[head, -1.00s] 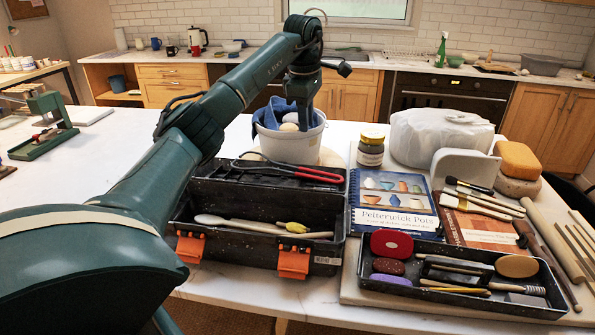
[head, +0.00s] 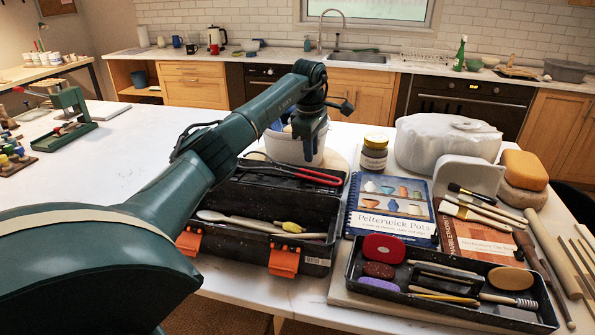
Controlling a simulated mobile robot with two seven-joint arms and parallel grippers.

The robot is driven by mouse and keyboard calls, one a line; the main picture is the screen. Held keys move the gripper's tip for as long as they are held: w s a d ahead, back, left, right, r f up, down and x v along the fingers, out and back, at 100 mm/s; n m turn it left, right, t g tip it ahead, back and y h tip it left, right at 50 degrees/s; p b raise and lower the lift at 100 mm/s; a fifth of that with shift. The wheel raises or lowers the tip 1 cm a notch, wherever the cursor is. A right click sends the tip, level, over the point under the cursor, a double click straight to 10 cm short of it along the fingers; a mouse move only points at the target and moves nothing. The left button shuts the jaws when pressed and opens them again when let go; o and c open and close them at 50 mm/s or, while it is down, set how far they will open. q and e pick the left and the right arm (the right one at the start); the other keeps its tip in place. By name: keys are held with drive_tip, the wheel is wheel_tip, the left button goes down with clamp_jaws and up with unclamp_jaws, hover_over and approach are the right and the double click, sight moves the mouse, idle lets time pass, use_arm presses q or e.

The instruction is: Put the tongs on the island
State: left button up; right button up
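The tongs (head: 320,177), with red-coated handles, lie across the back part of the open black toolbox (head: 258,205). One loop of them passes behind my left arm. The toolbox stands on the white island (head: 120,165). My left gripper (head: 308,158) points down just behind the tongs, in front of the white bucket (head: 283,146). Its fingers overlap in this view, so I cannot tell the gap between them. I see no object held in it. My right gripper is not in view.
A dark jar (head: 374,153), a blue pottery book (head: 393,207), a white wrapped block (head: 440,143) and a black tool tray (head: 452,285) crowd the right side. A green press (head: 70,115) stands at the far left. The island's left middle is clear.

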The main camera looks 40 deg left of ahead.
use_arm(q)
drive_tip(key=f, duration=0.2)
drive_tip(key=f+p, duration=0.1)
drive_tip(key=f, duration=0.2)
drive_tip(key=shift+w+a+f+p, duration=0.3)
drive_tip(key=shift+w+a, duration=0.05)
drive_tip(key=shift+a, duration=0.05)
clamp_jaws()
